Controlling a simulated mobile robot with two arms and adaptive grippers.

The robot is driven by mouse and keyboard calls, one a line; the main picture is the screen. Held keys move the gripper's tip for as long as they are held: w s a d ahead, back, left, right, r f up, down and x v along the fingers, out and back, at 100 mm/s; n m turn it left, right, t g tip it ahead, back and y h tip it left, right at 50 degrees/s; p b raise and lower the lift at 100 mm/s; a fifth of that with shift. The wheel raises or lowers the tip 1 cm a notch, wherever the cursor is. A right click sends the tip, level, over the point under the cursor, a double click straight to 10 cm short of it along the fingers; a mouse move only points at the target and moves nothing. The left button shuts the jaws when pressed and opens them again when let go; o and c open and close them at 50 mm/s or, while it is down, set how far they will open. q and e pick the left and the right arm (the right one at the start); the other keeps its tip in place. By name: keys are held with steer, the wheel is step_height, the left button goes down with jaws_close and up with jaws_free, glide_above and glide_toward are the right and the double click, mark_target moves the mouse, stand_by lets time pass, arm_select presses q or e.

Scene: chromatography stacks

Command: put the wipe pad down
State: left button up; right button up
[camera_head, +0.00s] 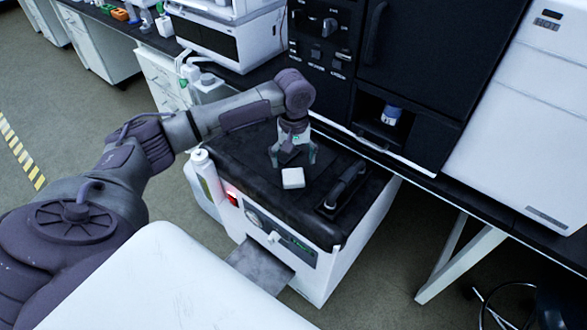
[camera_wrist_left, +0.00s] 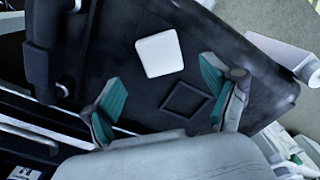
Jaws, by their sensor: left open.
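The wipe pad (camera_head: 293,178) is a small white square block lying on the black top (camera_head: 245,180) of a white floor-standing unit. It also shows in the left wrist view (camera_wrist_left: 159,54), flat on the dark surface and apart from the fingers. My left gripper (camera_head: 293,158) is open above the same top, just behind the pad in the head view. In the left wrist view its two teal-padded fingers (camera_wrist_left: 160,98) are spread wide with nothing between them but the surface and a dark square outline (camera_wrist_left: 186,100). My right gripper is not in view.
A black handled item (camera_head: 343,187) lies on the top right of the pad. A white bottle (camera_head: 205,172) stands at the unit's left side. A black instrument (camera_head: 405,75) and a dark bench stand close behind.

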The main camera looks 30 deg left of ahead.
mark_target(294, 176)
arm_select(q)
step_height(294, 176, up, 6)
steer(key=shift+f, duration=0.15)
stand_by(0.6)
